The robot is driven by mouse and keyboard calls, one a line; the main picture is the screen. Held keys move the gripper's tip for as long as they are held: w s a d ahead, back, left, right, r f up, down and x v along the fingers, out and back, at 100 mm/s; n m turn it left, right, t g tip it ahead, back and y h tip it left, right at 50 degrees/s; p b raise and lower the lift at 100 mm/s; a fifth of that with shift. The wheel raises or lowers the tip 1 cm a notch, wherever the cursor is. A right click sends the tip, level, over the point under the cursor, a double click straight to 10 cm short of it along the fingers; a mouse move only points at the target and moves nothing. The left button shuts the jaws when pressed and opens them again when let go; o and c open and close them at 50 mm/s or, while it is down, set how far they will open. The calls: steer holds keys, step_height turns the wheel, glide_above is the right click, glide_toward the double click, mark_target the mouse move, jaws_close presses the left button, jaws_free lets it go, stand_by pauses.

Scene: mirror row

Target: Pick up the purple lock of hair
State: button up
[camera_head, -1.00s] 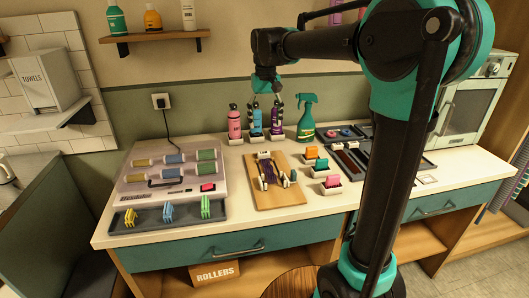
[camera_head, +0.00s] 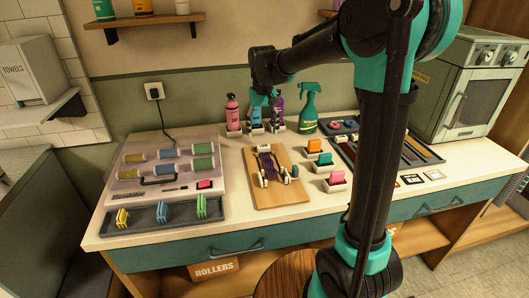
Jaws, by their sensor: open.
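The purple lock of hair (camera_head: 267,162) lies lengthwise on the wooden board (camera_head: 290,189) in the middle of the counter. White clip-like pieces sit around it on the board. My gripper (camera_head: 266,127) is open and points down, above and behind the lock in the picture, in front of the small bottles. It appears empty and apart from the lock. Its dark fingers overlap the blue and purple bottles in view, so its exact height and depth are hard to tell.
A pink bottle (camera_head: 232,112) and a green spray bottle (camera_head: 309,110) stand behind the board. A roller case (camera_head: 120,190) is at left.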

mark_target(264, 146)
steer(key=shift+d+f, duration=0.15)
steer(key=shift+f, duration=3.25)
steer(key=c, duration=1.3)
